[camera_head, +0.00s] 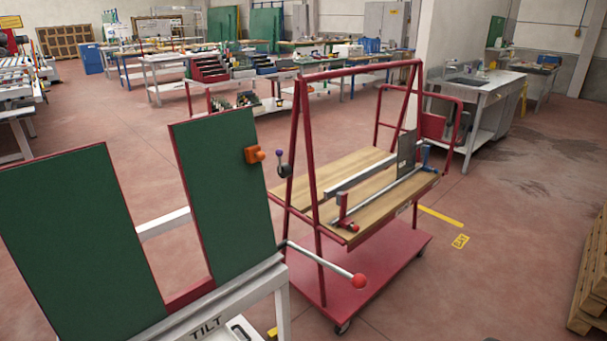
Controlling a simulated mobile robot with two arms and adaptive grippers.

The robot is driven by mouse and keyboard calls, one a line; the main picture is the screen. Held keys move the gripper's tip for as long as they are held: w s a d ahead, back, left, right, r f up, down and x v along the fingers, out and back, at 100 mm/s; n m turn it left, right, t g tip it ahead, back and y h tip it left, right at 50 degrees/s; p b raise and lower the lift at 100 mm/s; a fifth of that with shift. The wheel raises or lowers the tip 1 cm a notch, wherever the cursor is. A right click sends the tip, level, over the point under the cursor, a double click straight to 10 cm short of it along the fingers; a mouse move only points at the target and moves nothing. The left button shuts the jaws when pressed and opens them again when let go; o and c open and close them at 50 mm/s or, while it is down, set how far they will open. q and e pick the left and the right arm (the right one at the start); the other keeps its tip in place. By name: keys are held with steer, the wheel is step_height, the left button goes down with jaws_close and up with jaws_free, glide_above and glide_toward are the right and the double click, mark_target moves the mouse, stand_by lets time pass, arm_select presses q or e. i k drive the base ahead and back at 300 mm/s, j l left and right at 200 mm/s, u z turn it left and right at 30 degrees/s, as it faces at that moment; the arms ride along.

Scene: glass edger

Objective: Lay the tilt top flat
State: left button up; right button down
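The tilt top, two dark green panels with red edges, stands steeply raised at the left; its left panel (75,250) and right panel (222,195) have a gap between them. A pale bar and a red bar cross this gap. Below is a white frame (240,290) marked TILT. A metal lever with a red ball knob (358,281) sticks out to the right of the frame. An orange piece (254,155) sits at the right panel's right edge. Neither gripper is in view.
A red trolley (375,255) with wooden boards and a metal rail stands close on the right, partly behind the lever. Wooden pallets (592,275) are at the right edge. Workbenches and a sink (475,85) are farther back.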

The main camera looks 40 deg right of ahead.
mark_target(67, 226)
steer(key=i+l, duration=0.1)
steer(key=l, duration=0.3)
steer(key=i+l, duration=0.1)
steer(key=l, duration=0.3)
steer(key=i+l, duration=0.1)
steer(key=l, duration=0.3)
steer(key=i+l, duration=0.1)
steer(key=l, duration=0.3)
steer(key=i+l, duration=0.1)
steer(key=l, duration=0.3)
steer(key=i+l, duration=0.15)
steer(key=l, duration=0.25)
steer(key=k, duration=0.4)
